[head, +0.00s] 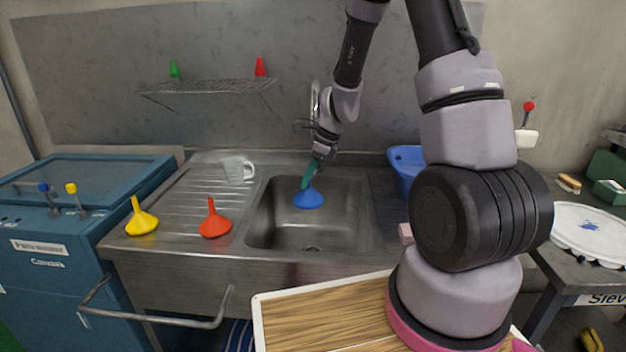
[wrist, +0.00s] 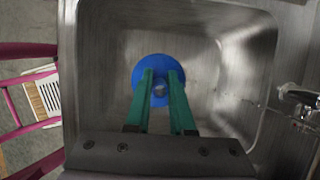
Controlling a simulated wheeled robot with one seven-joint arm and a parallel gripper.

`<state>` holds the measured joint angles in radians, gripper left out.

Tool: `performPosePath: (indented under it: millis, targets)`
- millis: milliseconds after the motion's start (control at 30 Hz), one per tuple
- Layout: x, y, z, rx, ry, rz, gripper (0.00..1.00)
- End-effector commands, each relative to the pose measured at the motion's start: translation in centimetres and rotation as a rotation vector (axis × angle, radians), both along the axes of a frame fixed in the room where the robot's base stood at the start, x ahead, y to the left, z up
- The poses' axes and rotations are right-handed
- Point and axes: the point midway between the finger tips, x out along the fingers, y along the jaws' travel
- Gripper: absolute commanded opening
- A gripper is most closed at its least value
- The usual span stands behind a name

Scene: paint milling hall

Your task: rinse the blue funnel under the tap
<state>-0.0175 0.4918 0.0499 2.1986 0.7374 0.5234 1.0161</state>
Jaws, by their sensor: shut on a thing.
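The blue funnel (head: 308,198) is in my gripper (head: 308,182), inside the sink basin (head: 265,215), wide mouth down. In the wrist view the green fingers of my gripper (wrist: 162,76) are closed around the stem of the blue funnel (wrist: 149,62), with the cone beneath them. The funnel appears to hang above the basin floor. The tap (head: 315,95) stands behind the basin, partly hidden by my arm; in the wrist view a metal tap part (wrist: 300,97) is to the right, apart from the funnel. I see no water stream.
A yellow funnel (head: 141,220) and a red funnel (head: 214,221) stand on the drainboard left of the basin, with a clear jug (head: 237,170) behind. A blue tub (head: 402,165) stands right of the basin. A wire shelf (head: 205,87) hangs above.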

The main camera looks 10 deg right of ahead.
Motion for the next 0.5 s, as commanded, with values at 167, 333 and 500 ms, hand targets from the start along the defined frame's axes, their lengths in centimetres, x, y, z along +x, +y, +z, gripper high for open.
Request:
performPosePath:
  millis: [167, 333, 500]
  targets:
    - [-1.2, 0.5, 1.1, -0.001, -0.002, 0.001, 0.0]
    - [-2.4, 1.1, 2.2, -0.001, -0.002, 0.001, 0.0]
    - [-3.6, 1.6, 3.2, 0.0, -0.001, 0.003, 0.0]
